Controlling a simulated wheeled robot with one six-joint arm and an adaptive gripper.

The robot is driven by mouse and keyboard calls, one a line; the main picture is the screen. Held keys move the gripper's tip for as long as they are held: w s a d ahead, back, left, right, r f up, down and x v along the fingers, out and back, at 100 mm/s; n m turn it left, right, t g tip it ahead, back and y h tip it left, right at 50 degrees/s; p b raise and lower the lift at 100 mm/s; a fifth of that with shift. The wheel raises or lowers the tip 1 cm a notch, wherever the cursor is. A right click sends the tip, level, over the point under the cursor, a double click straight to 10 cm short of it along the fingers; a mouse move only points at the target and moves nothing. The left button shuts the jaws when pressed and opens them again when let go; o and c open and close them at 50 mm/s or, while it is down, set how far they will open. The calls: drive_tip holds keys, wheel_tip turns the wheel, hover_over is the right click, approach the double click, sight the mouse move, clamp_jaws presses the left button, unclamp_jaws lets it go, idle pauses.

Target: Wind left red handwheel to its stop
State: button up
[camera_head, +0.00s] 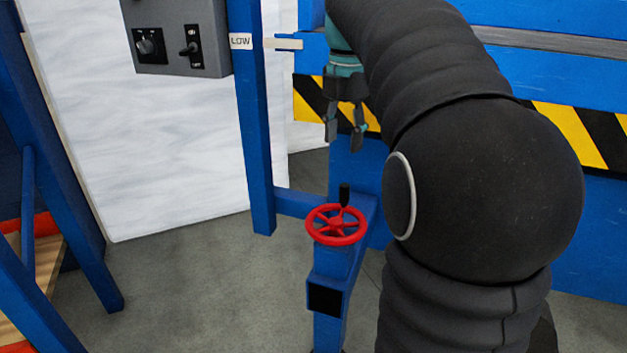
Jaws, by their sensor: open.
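A red handwheel (336,235) with several spokes lies nearly flat on top of a blue post (330,284). A black upright handle (344,195) stands on the far side of its rim. My gripper (345,143) hangs above and behind the wheel in the picture, fingers pointing down. It is open and empty, apart from the wheel and its handle. Only one red handwheel is in view. My black arm fills the right of the picture and hides what lies behind it.
A grey control box (178,38) with a knob and a switch hangs at upper left. A blue upright (252,120) bears a "LOW" label (241,41). A blue panel with yellow-black stripes (569,130) stands behind my arm. Grey floor (200,285) is clear left of the wheel.

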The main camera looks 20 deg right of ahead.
sight(345, 185)
drive_tip(key=f+b, duration=0.1)
drive_tip(key=f, duration=0.3)
drive_tip(key=w+d+f+n+b, duration=0.1)
drive_tip(key=f, duration=0.4)
drive_tip(key=f+n+b, duration=0.1)
drive_tip(key=f+b, duration=0.1)
drive_tip(key=f, duration=0.2)
drive_tip(key=shift+w+d+f+g, duration=0.25)
drive_tip(key=shift+d+f+g, duration=0.05)
drive_tip(key=shift+d, duration=0.1)
drive_tip(key=shift+c, duration=0.3)
clamp_jaws()
